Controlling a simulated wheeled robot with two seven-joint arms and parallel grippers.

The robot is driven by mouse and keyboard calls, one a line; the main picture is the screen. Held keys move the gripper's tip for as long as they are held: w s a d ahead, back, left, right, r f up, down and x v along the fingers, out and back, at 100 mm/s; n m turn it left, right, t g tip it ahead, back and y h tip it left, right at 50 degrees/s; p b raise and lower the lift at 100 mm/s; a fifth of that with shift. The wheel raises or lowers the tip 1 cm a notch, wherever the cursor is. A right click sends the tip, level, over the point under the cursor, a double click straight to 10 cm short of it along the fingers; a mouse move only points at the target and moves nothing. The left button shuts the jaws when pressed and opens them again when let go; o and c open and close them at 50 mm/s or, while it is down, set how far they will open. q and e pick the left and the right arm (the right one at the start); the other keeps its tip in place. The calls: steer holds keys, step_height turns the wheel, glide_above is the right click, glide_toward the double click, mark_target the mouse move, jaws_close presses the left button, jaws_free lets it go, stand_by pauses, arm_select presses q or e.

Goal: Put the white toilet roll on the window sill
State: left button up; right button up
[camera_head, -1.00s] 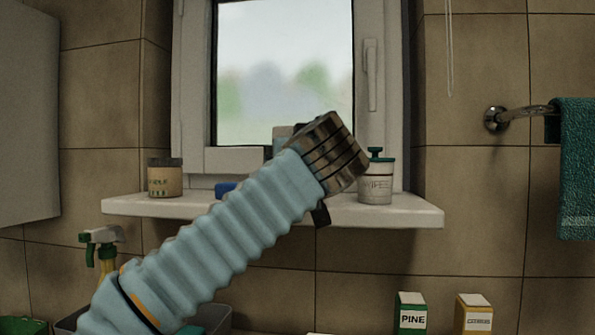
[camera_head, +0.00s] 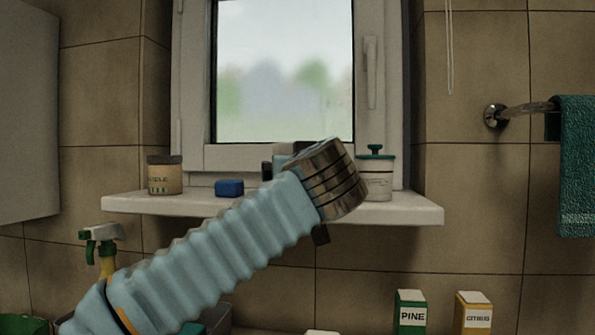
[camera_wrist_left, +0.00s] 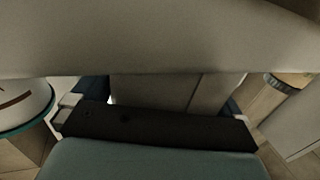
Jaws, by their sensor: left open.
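The white window sill (camera_head: 415,213) runs across the wall below the window. My left gripper (camera_head: 294,200) is in front of its middle, mostly hidden behind my own wrist. Dark finger parts show on either side of the wrist, set apart, so it is open. I cannot make out the white toilet roll clearly. A large pale surface (camera_wrist_left: 150,40) fills the top of the left wrist view; I cannot tell whether it is the roll or the sill. My right gripper is not in view.
On the sill stand a jar (camera_head: 165,176) at left, a blue sponge-like block (camera_head: 229,188), and a white tub with a green lid (camera_head: 377,180) at right. Below are a spray bottle (camera_head: 106,260), a PINE box (camera_head: 410,312) and a CITRUS box (camera_head: 473,314). A teal towel (camera_head: 577,165) hangs at right.

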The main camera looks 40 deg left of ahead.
arm_select(q)
steer(key=v, duration=1.2)
steer(key=shift+s+r, duration=0.1)
steer(key=shift+r, duration=0.05)
